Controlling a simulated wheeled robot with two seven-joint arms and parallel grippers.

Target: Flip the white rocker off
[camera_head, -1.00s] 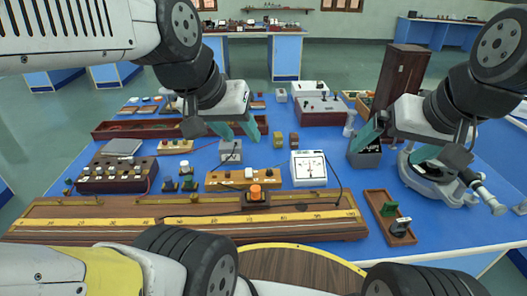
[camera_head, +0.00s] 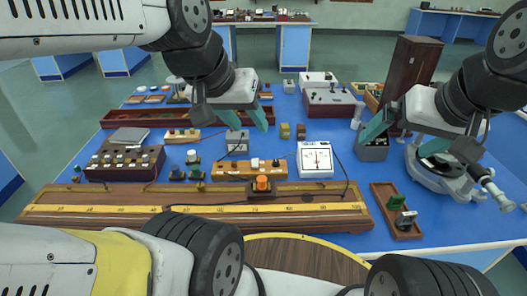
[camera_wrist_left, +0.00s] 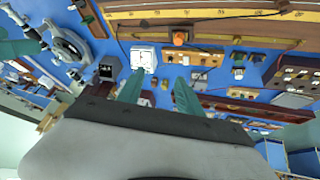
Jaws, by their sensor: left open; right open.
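My left gripper (camera_head: 232,122) is open and empty above the bench, just over a small grey box (camera_head: 237,143). In the left wrist view its two green fingers (camera_wrist_left: 158,92) stand apart with nothing between them. A wooden strip board (camera_head: 230,168) in front of the box carries small white parts; one white piece (camera_head: 255,162) could be the white rocker, but it is too small to be sure or to read its tilt. My right gripper (camera_head: 404,140) is open, above the right side of the bench between a dark grey box (camera_head: 373,150) and a round grey instrument (camera_head: 440,170).
A long wooden scale board (camera_head: 120,208) with an orange knob (camera_head: 262,183) lies along the front. A white meter (camera_head: 316,160) stands right of the strip. A dark control box (camera_head: 125,162) is at left. A tall brown case (camera_head: 410,72) stands at back right. Blue bench shows between things.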

